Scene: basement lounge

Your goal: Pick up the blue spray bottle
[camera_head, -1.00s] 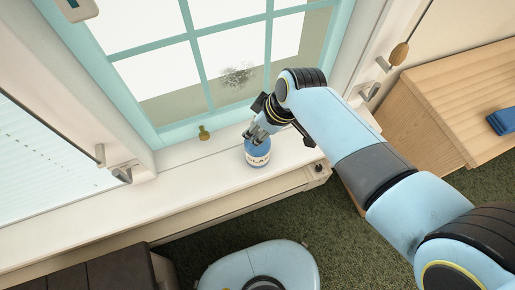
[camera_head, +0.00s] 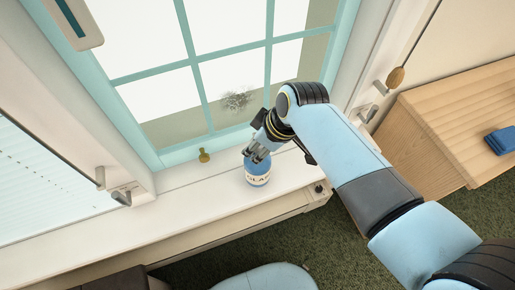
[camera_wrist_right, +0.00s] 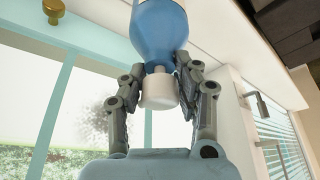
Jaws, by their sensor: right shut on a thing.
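The blue spray bottle (camera_head: 258,176) is at the white window sill (camera_head: 200,200), with a pale lettered label facing me. I cannot tell whether its base touches the sill. My right gripper (camera_head: 257,156) comes down on its top from the right. In the right wrist view, the two fingers of the gripper (camera_wrist_right: 160,70) close around the neck of the bottle (camera_wrist_right: 158,30), with its white cap (camera_wrist_right: 158,91) between them. The far end of the bottle is cut off there. My left gripper is out of view.
A teal-framed window (camera_head: 205,90) stands behind the sill, with a brass knob (camera_head: 203,155) left of the bottle. A wooden cabinet (camera_head: 440,125) with a blue item (camera_head: 503,140) on it is at the right. Dark green carpet (camera_head: 330,240) lies below.

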